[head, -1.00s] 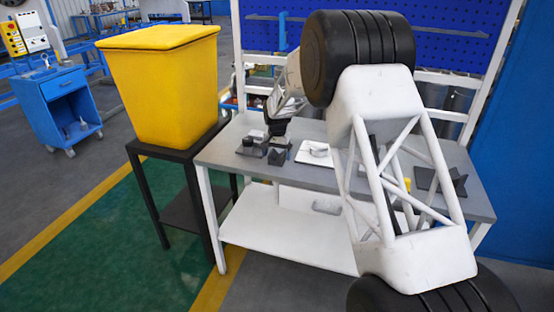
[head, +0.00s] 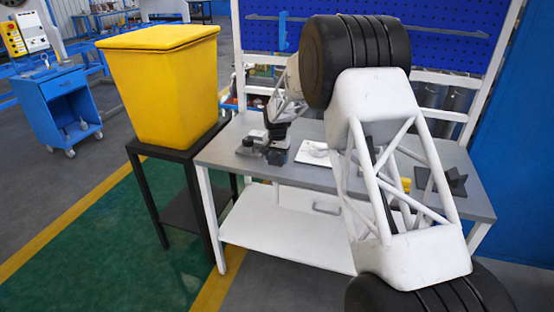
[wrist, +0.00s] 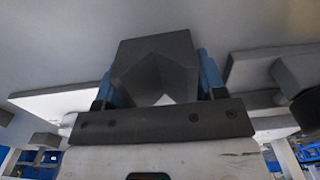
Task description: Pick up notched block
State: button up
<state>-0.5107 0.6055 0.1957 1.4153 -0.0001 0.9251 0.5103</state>
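The notched block (wrist: 155,60) is dark grey with a V-shaped cut, and it stands between my gripper's blue fingers in the wrist view. In the head view it (head: 277,157) shows low under the end of my arm, on the grey table. My gripper (wrist: 158,80) has one finger on each side of the block, very close to its sides. I cannot tell whether the fingers press on it. In the head view my gripper (head: 278,145) is small and dark, and its fingers are hard to make out.
Dark parts (head: 249,147) stand just left of the block. A white plate with a round piece (head: 314,152) lies just to its right. A dark angled part (head: 454,180) and a yellow piece (head: 405,184) lie farther right. A yellow bin (head: 160,85) stands left of the table.

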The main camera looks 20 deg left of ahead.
aim_at(277, 158)
jog(key=c, duration=1)
jog(key=shift+r, duration=0.1)
jog(key=shift+r, duration=0.15)
jog(key=shift+r, duration=0.4)
notch_tip(277, 158, up, 3)
jog(key=shift+f, duration=0.15)
jog(key=shift+s+d+r, duration=0.2)
jog(key=shift+s+d, duration=1.05)
jog(key=shift+s, duration=1.1)
jog(key=shift+s+d+r, duration=0.2)
jog(key=shift+s+d, duration=1.1)
jog(key=shift+s, duration=1)
jog(key=shift+s+d+r, duration=0.2)
jog(key=shift+s+d, duration=1.05)
jog(key=shift+s, duration=1.1)
